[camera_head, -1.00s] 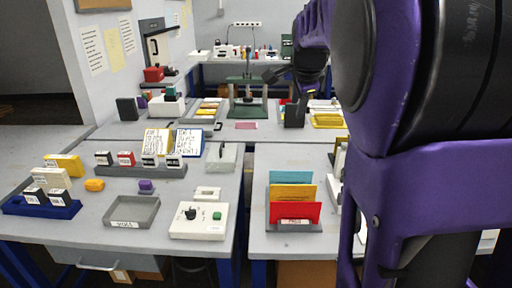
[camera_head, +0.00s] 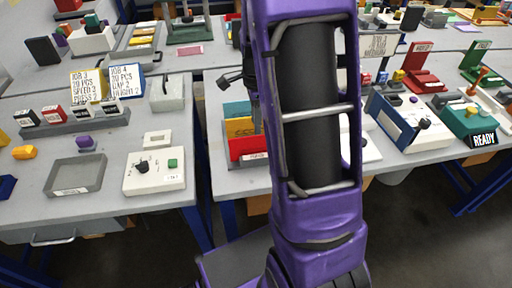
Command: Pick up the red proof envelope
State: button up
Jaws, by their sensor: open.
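The red envelope (camera_head: 243,146) stands upright at the front of a small rack, with a yellow envelope (camera_head: 238,127) and a blue one (camera_head: 236,108) behind it. A white label sits low at its front; its text is too small to read now. My arm hides the right part of the rack. My gripper (camera_head: 254,112) is partly hidden behind my arm, pointing down close to the envelopes at their right side. It is open, and I see nothing held in it. I cannot tell whether it touches an envelope.
A white control box (camera_head: 154,171) and a grey tray (camera_head: 76,174) stand on the left table. A gap separates the two front tables. Right of my arm are a blue-and-white device (camera_head: 408,118) and a green box reading READY (camera_head: 470,122).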

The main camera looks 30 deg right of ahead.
aim_at(256, 143)
notch_tip(256, 143, down, 9)
jog(key=shift+f+b, duration=0.2)
jog(key=shift+b, duration=0.25)
grip_shut()
